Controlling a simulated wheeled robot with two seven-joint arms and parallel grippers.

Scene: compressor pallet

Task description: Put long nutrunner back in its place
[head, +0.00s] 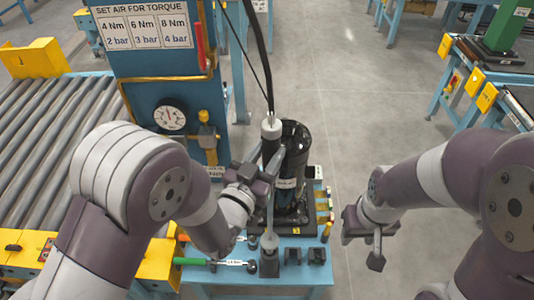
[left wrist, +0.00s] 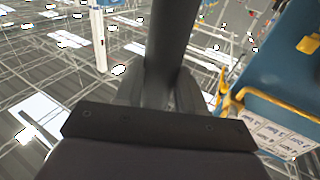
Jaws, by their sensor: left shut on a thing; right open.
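The long nutrunner (head: 271,130) stands about upright in the head view, with a pale collar at the top and a dark hose rising from it. My left gripper (head: 268,178) is shut on its dark body, which also shows between the fingers in the left wrist view (left wrist: 170,40). Its thin grey lower end (head: 269,238) is just above or in a dark holder block (head: 269,266) at the blue table's front; I cannot tell if it is seated. My right gripper (head: 373,242) is open and empty, right of the table.
A black compressor cylinder (head: 295,150) stands on a dark base right behind the nutrunner. Two more dark blocks (head: 292,256) sit to the right of the holder. A green-handled tool (head: 195,261) lies at left. A blue gauge panel (head: 160,75) and roller conveyor (head: 50,125) stand left.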

